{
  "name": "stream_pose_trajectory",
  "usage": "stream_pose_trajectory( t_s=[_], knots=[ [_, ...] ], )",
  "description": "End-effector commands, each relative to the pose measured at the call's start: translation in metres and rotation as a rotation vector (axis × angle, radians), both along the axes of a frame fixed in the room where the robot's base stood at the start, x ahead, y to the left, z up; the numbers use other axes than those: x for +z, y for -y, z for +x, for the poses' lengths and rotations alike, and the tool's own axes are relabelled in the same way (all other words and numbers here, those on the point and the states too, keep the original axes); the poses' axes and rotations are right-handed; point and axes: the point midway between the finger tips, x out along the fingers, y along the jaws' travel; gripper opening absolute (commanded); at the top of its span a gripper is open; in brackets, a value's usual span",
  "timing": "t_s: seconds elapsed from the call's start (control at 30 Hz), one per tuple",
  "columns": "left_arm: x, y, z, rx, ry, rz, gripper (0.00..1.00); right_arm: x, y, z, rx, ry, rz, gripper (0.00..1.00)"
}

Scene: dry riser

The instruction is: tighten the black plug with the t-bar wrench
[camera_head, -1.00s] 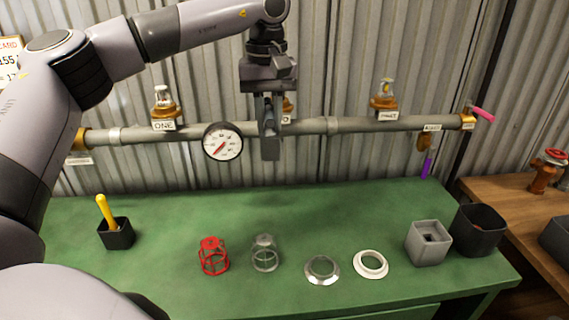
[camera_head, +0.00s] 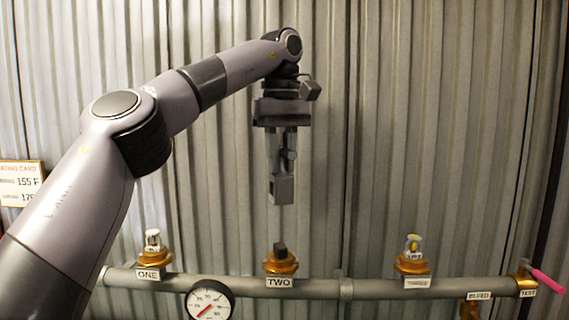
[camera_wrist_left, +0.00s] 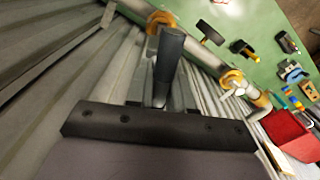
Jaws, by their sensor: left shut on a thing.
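My left gripper (camera_head: 281,168) hangs fingers-down above the pipe and is shut on the grey t-bar wrench (camera_head: 282,190). The wrench's blocky lower end points down and is apart from the pipe. In the left wrist view the dark wrench (camera_wrist_left: 169,55) sticks out beyond the gripper. The black plug (camera_head: 280,249) stands upright in the brass fitting (camera_head: 281,265) labelled TWO, below the wrench in the head view. The gap in depth between wrench and plug is hard to judge. My right gripper is not in view.
The grey pipe (camera_head: 320,288) runs across the corrugated wall. Fittings ONE (camera_head: 153,259) and THREE (camera_head: 411,262) hold glass bulbs. A gauge (camera_head: 210,302) hangs below the pipe, and a pink-handled test valve (camera_head: 546,281) is at right. The green bench (camera_wrist_left: 268,18) shows in the wrist view.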

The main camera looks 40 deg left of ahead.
Motion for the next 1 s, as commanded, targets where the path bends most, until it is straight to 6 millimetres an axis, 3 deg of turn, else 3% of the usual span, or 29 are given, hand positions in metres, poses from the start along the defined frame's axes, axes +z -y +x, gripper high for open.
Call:
stream_pose_trajectory(
  t_s=[0.47,1.0],
  knots=[
    [-0.004,0.000,0.000,0.001,0.000,0.001,0.00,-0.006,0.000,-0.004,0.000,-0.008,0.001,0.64],
    [-0.050,0.001,0.000,0.000,0.000,0.000,0.00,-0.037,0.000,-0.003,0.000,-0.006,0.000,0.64]
  ],
)
